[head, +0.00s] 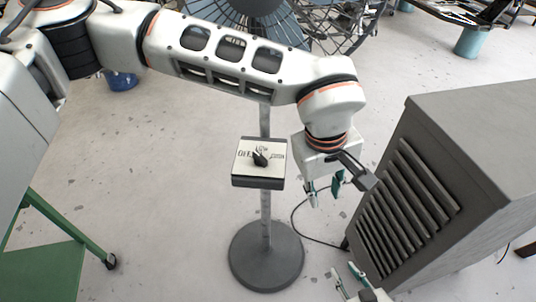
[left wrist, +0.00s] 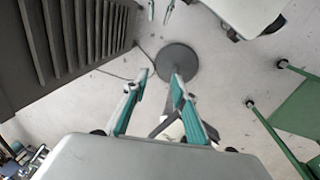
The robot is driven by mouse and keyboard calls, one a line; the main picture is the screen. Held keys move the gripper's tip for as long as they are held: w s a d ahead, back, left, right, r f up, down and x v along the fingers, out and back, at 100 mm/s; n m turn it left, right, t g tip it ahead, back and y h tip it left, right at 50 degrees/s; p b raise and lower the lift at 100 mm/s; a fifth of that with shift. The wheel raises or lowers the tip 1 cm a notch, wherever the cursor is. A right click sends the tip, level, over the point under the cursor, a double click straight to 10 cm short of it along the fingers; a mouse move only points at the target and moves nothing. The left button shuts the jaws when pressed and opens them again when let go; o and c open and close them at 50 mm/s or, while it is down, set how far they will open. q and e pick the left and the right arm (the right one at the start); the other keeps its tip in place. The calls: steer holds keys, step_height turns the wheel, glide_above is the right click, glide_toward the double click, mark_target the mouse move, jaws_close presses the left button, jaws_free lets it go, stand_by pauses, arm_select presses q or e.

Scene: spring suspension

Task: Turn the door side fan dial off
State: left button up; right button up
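The fan dial is a small black knob (head: 261,158) on the pale top of a dark control box (head: 258,182), mounted on the fan's pole. "OFF" is printed at the left of the plate; I cannot tell exactly where the knob points. My left gripper (head: 325,190) is right of the box, fingers down, apart from the knob and empty. In the left wrist view its teal fingers (left wrist: 154,88) are spread, and the box is mostly hidden behind them and the gripper body. My right gripper (head: 346,272) is at the bottom edge, low and partly cut off, its fingers apart.
The pole rises from a round dark base (head: 266,256) to the fan (head: 250,10) at the top. A large grey louvered cabinet (head: 440,180) stands close on the right. A green wheeled cart (head: 50,265) is at lower left. The floor left of the pole is clear.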

mark_target(260, 156)
arm_select(q)
steer(key=w+a+r+n+t+y, duration=0.2)
steer(key=w+a+r+n+y, duration=0.3)
steer(key=w+a, duration=0.5)
steer(key=shift+m, duration=0.3)
steer(key=a+f, duration=0.1)
steer(key=f, duration=0.1)
steer(key=a+f, duration=0.1)
steer(key=f, duration=0.1)
steer(key=w+a+f+b, duration=0.1)
steer(key=f, duration=0.1)
steer(key=shift+a+f, duration=0.25)
steer(key=shift+a, duration=0.1)
steer(key=shift+c, duration=0.4)
jaws_close()
